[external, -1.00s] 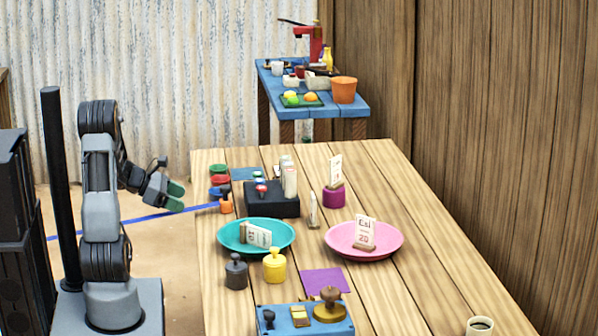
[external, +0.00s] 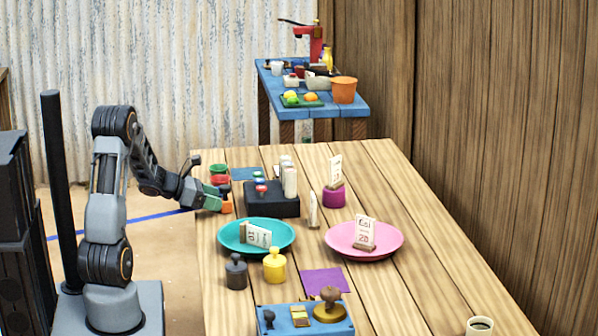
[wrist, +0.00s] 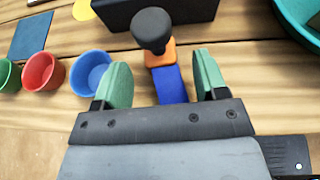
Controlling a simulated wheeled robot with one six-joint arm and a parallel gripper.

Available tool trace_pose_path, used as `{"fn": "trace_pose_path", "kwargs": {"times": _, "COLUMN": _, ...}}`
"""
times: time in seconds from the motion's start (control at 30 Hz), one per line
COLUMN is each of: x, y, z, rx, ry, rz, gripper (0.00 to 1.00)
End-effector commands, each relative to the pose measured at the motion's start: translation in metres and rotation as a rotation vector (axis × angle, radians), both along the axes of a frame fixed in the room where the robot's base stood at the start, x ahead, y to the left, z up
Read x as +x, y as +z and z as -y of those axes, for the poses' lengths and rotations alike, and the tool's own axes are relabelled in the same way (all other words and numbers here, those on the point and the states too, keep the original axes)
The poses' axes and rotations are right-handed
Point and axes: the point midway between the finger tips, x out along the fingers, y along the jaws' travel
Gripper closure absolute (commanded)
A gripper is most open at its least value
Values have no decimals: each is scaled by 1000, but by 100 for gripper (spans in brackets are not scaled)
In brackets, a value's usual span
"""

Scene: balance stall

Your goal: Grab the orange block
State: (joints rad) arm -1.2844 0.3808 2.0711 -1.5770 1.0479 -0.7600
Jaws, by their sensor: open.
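My gripper (external: 215,197) has green fingers and reaches in from the left, close beside the block. In the wrist view my gripper (wrist: 160,72) is open, one finger to each side. I cannot tell from these views whether a finger touches the block.
Blue (wrist: 91,71), red (wrist: 43,72) and green (wrist: 8,74) cups stand left of the gripper in the wrist view. A black stand (external: 262,203) is just beyond the block. A teal plate (external: 225,238) lies nearer the camera. A blue strip (wrist: 170,87) shows between the fingers.

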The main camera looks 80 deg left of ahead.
Motion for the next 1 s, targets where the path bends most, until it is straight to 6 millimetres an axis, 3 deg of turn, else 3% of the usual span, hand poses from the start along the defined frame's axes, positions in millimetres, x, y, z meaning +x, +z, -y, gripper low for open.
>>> {"fn": "trace_pose_path", "kwargs": {"times": 0.23, "x": 31, "y": -11, "z": -2, "rx": 0, "ry": -3, "rz": -1, "gripper": 34}}
{"fn": "trace_pose_path", "kwargs": {"times": 0.6, "x": 38, "y": -14, "z": -3, "rx": 0, "ry": -1, "rz": -1, "gripper": 34}}
{"fn": "trace_pose_path", "kwargs": {"times": 1.0, "x": 38, "y": -14, "z": -3, "rx": 0, "ry": -1, "rz": -1, "gripper": 71}}
